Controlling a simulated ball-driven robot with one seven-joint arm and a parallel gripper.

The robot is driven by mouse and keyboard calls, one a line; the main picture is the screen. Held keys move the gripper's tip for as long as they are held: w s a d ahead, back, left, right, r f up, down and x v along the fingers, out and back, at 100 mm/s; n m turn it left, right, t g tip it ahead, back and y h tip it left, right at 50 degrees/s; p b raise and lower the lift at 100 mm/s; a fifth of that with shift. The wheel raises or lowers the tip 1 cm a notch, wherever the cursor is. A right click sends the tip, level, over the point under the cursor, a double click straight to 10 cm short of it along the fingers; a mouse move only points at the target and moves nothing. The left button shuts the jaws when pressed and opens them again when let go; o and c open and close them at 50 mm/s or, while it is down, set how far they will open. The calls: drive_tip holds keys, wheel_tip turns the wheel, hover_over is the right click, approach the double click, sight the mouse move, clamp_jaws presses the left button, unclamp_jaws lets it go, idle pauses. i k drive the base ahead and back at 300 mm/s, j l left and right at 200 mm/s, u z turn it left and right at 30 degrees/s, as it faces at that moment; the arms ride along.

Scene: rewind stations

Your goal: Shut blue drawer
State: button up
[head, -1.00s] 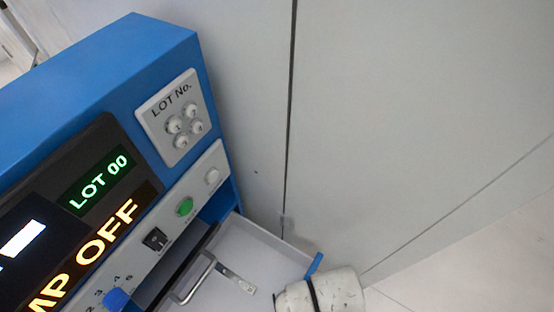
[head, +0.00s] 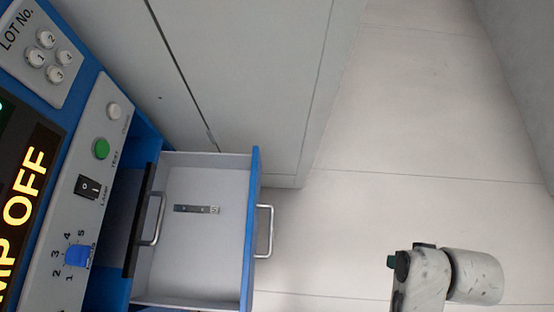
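The blue drawer (head: 250,215) is pulled out from the blue machine, its tray open to view. Its blue front stands well away from the machine and carries a silver bar handle (head: 266,231). Inside the pale grey tray lies a small flat metal strip (head: 196,209). Part of my white arm (head: 450,280) shows at the lower right, apart from the drawer and to the right of its handle. My gripper's fingers do not show in this view. The near end of the drawer runs to the bottom of the picture.
The machine's control panel (head: 62,215) is at the left, with a green button, a black switch and a blue knob. A black-fronted piece with a silver handle (head: 157,218) sits by the tray's inner end. Grey cabinets (head: 250,70) stand behind. Open pale floor (head: 420,130) is to the right.

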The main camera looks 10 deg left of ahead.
sight(200, 261)
drive_tip(key=i+l+u, duration=0.1)
drive_tip(key=l+u, duration=0.3)
drive_tip(key=l, duration=1.4)
drive_tip(key=u, duration=1.3)
